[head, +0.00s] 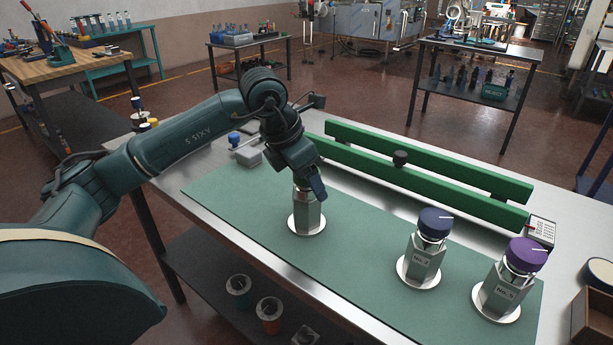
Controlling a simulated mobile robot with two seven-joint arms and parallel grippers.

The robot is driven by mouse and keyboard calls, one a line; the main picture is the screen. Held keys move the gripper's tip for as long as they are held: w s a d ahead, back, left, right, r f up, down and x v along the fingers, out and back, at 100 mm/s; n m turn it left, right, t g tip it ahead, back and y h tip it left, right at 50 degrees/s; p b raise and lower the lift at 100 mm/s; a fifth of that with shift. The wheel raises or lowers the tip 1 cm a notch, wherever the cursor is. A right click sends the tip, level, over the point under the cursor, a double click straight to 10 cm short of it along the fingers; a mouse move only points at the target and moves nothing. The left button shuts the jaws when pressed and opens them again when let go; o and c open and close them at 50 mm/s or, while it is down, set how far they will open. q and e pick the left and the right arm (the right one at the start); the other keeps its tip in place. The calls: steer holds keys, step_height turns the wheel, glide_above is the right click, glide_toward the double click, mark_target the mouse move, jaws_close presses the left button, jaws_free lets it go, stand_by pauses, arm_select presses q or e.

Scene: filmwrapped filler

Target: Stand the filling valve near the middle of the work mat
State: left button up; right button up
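The green work mat (350,262) covers the front of the metal table. Three six-sided metal bodies stand upright on white discs on it. The left body (306,214) is left of the mat's middle, its top hidden by my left gripper (313,188). The gripper points down right at that top; whether its fingers are closed on it is hidden. The second body (421,262) has a dark blue knob and a "No." label. The third (501,288), near the right end, has a purple knob and a label. I cannot tell which is the filling valve. My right gripper is out of view.
A grey block (249,157) and a blue-knobbed part (234,139) lie back left. A small keypad box (541,230) is back right. The mat between the left and second bodies is clear.

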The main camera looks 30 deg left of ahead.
arm_select(q)
steer(key=v, duration=1.2)
